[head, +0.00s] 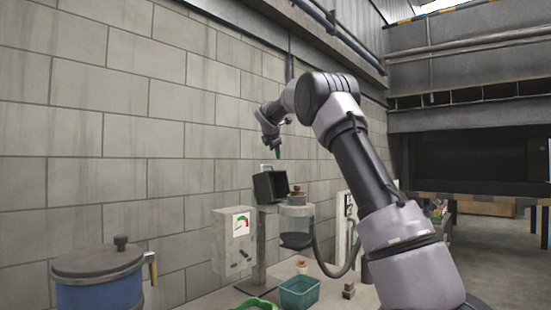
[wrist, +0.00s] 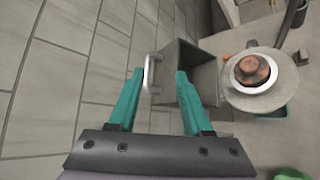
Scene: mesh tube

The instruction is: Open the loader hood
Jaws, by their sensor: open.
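The loader hood (head: 270,187) is a dark, hollow box on a grey stand by the block wall. My gripper (head: 277,152) is above the hood. In the wrist view its teal fingers (wrist: 160,72) are spread and empty, with the handle between them in the picture; I cannot tell if they touch anything.
A brown round piece (wrist: 253,69) sits in a white ring on the round plate (wrist: 270,98), right of the hood. A gauge box (head: 233,240), a green bin (head: 299,292) and a blue drum (head: 100,284) stand nearby. The wall is close on the left.

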